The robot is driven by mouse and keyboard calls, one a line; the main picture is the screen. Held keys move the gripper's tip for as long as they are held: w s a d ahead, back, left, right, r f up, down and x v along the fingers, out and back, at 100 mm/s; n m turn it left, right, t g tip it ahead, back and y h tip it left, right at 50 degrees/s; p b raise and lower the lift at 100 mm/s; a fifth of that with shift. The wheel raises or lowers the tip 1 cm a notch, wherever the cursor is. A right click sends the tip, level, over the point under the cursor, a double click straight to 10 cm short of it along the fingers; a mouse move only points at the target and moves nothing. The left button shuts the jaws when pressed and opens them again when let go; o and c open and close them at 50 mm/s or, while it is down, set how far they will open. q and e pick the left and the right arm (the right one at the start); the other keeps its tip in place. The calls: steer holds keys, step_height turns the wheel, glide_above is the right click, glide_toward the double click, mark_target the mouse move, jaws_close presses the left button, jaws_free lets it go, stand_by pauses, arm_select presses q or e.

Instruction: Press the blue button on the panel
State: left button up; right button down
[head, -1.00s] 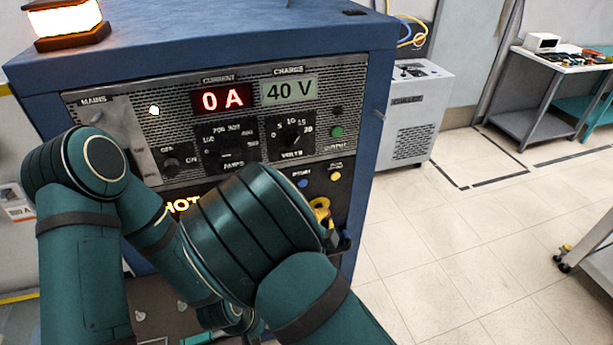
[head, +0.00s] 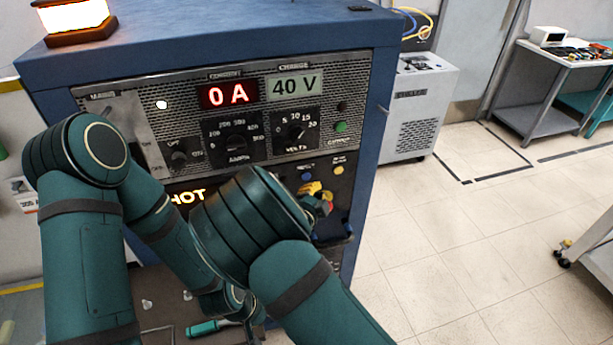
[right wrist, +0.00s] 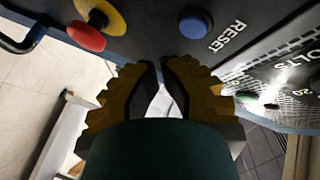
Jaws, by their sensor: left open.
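The blue button (head: 306,177) is on the dark lower strip of the panel (head: 360,120), left of a yellow button (head: 339,170). In the right wrist view the blue button (right wrist: 195,23) sits beside the word RESET, uncovered. My right gripper (right wrist: 160,64) has yellow and black fingers drawn together, with nothing between them. Its tips are just short of the blue button in the picture; contact does not show. In the head view the right gripper (head: 313,189) is just below the button. My left gripper (head: 232,303) is low down, mostly hidden behind my right arm.
A red stop button (right wrist: 86,36) on a yellow base is close to the right gripper. A dark handle (right wrist: 30,40) sticks out beyond it. A grey cabinet (head: 420,105) stands right of the panel; the floor there is clear.

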steer(key=shift+w+a+f, duration=0.1)
steer(key=shift+w+a, duration=0.15)
steer(key=shift+w, duration=0.6)
steer(key=c, duration=1.7)
jaws_free()
jaws_close()
steer(key=shift+b, duration=0.3)
steer(key=shift+w+b, duration=0.3)
steer(key=shift+w+a, duration=0.1)
